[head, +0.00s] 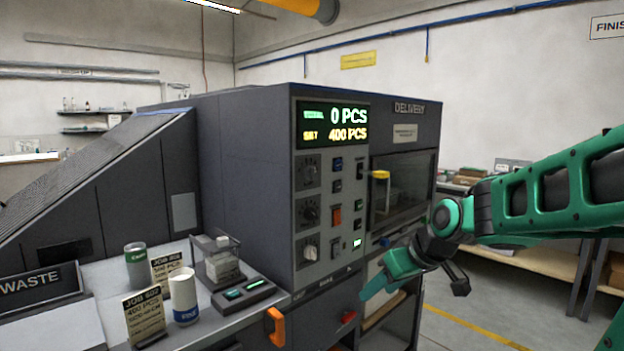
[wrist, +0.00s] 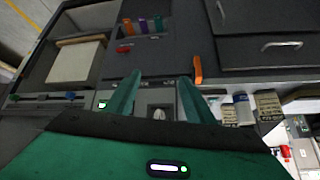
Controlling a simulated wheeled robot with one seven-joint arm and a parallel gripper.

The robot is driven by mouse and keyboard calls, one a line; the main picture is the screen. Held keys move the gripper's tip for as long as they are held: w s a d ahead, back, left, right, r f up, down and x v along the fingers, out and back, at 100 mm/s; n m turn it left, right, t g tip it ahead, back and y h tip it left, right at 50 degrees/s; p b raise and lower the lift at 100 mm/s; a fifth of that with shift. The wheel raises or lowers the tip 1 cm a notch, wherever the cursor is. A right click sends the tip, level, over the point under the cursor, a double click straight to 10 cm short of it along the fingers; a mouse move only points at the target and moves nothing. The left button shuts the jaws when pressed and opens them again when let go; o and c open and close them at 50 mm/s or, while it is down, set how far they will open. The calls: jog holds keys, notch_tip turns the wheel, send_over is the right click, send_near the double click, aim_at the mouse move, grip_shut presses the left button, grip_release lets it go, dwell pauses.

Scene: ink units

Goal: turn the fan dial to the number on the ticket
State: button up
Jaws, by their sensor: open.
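The machine's control panel (head: 332,205) carries three dials in a column: an upper dark dial (head: 307,172), a middle dark dial (head: 308,212) and a lower dial with a pale knob (head: 309,250). Their labels are too small to read, so I cannot tell which is the fan dial. A front ticket (head: 145,316) reads 400 PCS with smaller, unclear lines; a second ticket (head: 168,266) stands behind it, partly hidden. My gripper (head: 415,286) is open and empty, right of the panel and apart from it. In the wrist view, a pale knob (wrist: 159,114) shows between the fingers.
The display (head: 333,125) reads 0 PCS and SET 400 PCS. A yellow-topped part (head: 380,175) sticks out by the window.

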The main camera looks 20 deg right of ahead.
jog(key=w+r+n+t+y, duration=0.2)
jog(key=w+r+n+t, duration=0.15)
jog(key=w+r, duration=0.5)
jog(key=n+t+y, duration=0.3)
jog(key=t, duration=0.3)
send_near(315, 172)
jog(key=x, duration=0.9)
jog(key=c, duration=1.1)
jog(key=shift+o, duration=0.2)
